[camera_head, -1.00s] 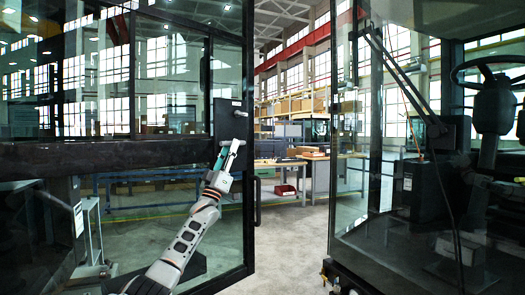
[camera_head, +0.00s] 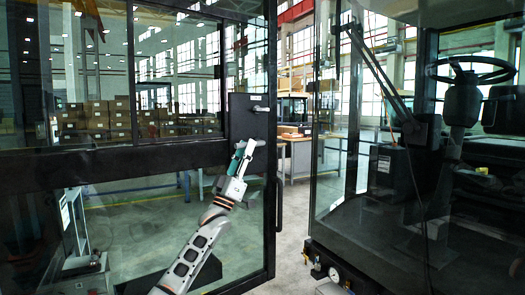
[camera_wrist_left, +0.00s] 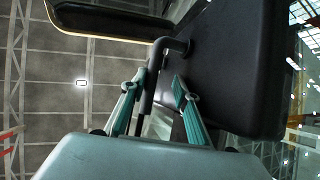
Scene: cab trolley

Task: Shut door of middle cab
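The cab door (camera_head: 100,157), glass in a black frame, stands open and fills the left of the head view. Its free edge is a short gap from the cab (camera_head: 430,205) on the right. My left gripper (camera_head: 243,152) is at the black latch panel on that door, just below its handle (camera_head: 259,109). In the left wrist view, a bent black handle rod (camera_wrist_left: 147,95) lies between the two parted teal fingers (camera_wrist_left: 155,92). The left finger is close to the rod; a gap shows at the right finger. Whether they touch it is unclear. My right gripper is out of view.
A vertical black grab bar (camera_head: 279,205) is on the door's edge. The cab has a steering wheel (camera_head: 470,70) and a low front ledge with a gauge (camera_head: 333,274). Workbenches and shelves stand far behind. Bare floor shows in the gap.

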